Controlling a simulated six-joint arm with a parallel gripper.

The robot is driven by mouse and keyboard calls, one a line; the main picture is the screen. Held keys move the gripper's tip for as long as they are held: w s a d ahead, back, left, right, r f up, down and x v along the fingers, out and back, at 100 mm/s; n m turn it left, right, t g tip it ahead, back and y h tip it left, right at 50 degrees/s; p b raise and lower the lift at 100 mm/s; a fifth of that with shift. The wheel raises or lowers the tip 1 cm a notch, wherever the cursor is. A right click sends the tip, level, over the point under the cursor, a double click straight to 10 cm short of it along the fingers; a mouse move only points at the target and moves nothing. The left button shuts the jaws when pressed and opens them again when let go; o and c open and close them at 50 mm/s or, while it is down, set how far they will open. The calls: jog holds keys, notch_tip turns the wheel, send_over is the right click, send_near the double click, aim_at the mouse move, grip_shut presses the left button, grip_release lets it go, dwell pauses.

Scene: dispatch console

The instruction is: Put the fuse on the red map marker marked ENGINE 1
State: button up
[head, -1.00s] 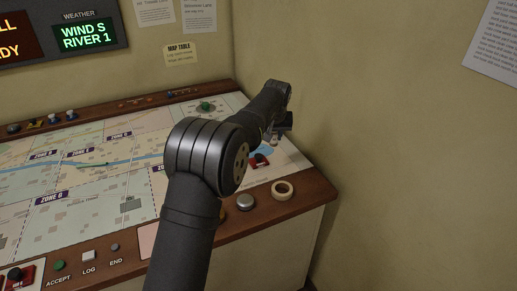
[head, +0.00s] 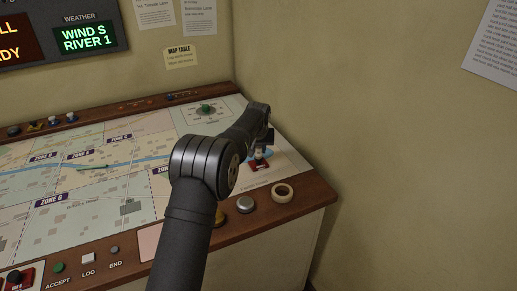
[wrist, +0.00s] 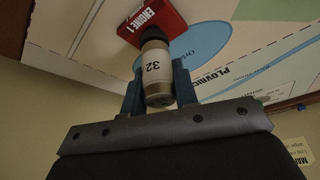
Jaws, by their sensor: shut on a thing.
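The fuse (wrist: 155,68) is a pale cylinder with metal ends and the number 32 on its side. My gripper (wrist: 158,82) is shut on it, with a finger on each side. The red map marker (wrist: 153,18) marked ENGINE 1 is at the fuse's far end in the wrist view, partly hidden by it. In the head view the red marker (head: 259,166) lies on the map near its right end, with the fuse (head: 259,154) over it and my gripper (head: 264,143) just above. I cannot tell whether fuse and marker touch.
A tape roll (head: 283,192) and a silver button (head: 246,204) are on the wooden front rim. A green piece (head: 206,108) stands at the back of the map. The wall (head: 380,140) rises close on the right. My arm hides part of the map.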

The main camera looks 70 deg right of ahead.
jog(key=o, duration=1)
jog(key=shift+f, duration=0.15)
jog(key=shift+r, duration=0.4)
jog(key=v, duration=1.1)
jog(key=shift+r, duration=0.25)
jog(key=shift+a, duration=0.15)
jog(key=x, duration=1.2)
jog(key=shift+f, duration=0.1)
jog(key=shift+r, duration=1.45)
